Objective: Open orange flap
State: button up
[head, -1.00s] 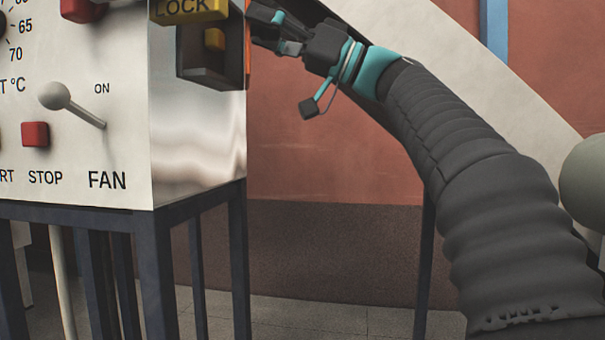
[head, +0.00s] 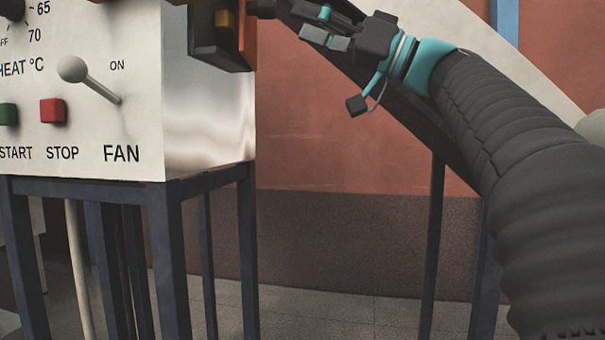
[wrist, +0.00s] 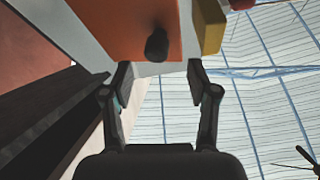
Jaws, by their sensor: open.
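The orange flap (head: 250,36) is on the right side of the machine cabinet, its upper part cut off by the picture's top edge in the head view. It also shows in the wrist view (wrist: 120,28), with a dark round knob (wrist: 157,44) near its lower edge. My gripper (head: 314,24) is to the right of the flap, apart from it. In the wrist view my gripper (wrist: 158,72) is open and empty, with the knob just beyond and between its fingertips. I cannot tell whether the flap is fully closed.
A yellow block (wrist: 208,27) sits right of the flap in the wrist view. The fan lever (head: 92,80) and red stop button (head: 52,111) are on the cabinet front. A dark sloping beam (head: 425,130) passes behind my arm. The cabinet stands on dark legs.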

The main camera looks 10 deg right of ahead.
jog(key=v, duration=0.6)
jog(key=a+f+m+h, duration=0.3)
jog(key=f+m+h, duration=0.1)
jog(key=f, duration=0.7)
jog(key=w+a+f+m+t+h+b, duration=0.1)
jog(key=a+f+m+h, duration=0.2)
jog(key=f, duration=0.8)
jog(key=shift+a+f+m+t+h, duration=0.2)
jog(key=shift+a+m+t+h, duration=0.1)
jog(key=shift+m+h, duration=0.7)
